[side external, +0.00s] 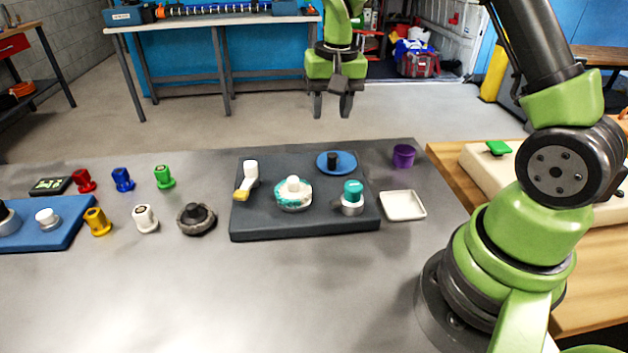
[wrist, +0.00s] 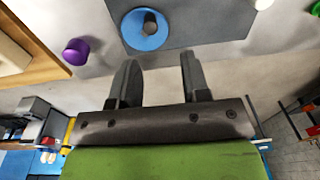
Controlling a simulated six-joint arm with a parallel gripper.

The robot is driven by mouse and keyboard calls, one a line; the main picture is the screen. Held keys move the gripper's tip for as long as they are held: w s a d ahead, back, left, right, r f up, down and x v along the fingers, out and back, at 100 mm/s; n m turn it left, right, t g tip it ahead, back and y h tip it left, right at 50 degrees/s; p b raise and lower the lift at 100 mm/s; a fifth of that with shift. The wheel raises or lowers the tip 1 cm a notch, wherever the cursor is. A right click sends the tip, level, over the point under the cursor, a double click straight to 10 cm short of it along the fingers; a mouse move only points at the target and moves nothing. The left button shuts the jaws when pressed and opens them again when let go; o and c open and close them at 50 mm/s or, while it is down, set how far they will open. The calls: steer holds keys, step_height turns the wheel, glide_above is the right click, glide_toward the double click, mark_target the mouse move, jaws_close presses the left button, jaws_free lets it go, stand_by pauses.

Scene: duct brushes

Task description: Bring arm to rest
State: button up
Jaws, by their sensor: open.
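My gripper (side external: 332,104) hangs in the air at the top middle of the side external view, above and beyond the far edge of the table. Its two dark fingers point down and stand apart with nothing between them. In the wrist view my gripper (wrist: 155,72) also shows open and empty. Beyond the fingertips there lie the edge of the dark grey board (wrist: 205,28) and a blue disc with a black knob (wrist: 145,42). No part of the gripper touches any object.
The dark board (side external: 265,222) holds a yellow-tipped white brush (side external: 251,172), a teal-and-white round brush (side external: 293,203) and a teal-topped piece (side external: 352,190). A purple cup (side external: 403,156) and white tray (side external: 403,206) stand right. Coloured pegs (side external: 122,180) and a blue board (side external: 62,237) lie left. The front table is clear.

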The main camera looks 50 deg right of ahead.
steer(key=s+a+r+n+t+y, duration=0.1)
steer(key=s+a+r+t, duration=0.1)
steer(key=s+a+r, duration=0.4)
steer(key=s+a+r+n+t, duration=0.2)
steer(key=s+a+r, duration=0.1)
steer(key=s+r, duration=0.4)
steer(key=s+a+r+n+t+y, duration=0.1)
steer(key=s+a+t, duration=0.1)
steer(key=s, duration=0.4)
steer(key=shift+s+a, duration=0.25)
steer(key=shift+a, duration=0.2)
steer(key=shift+r, duration=0.1)
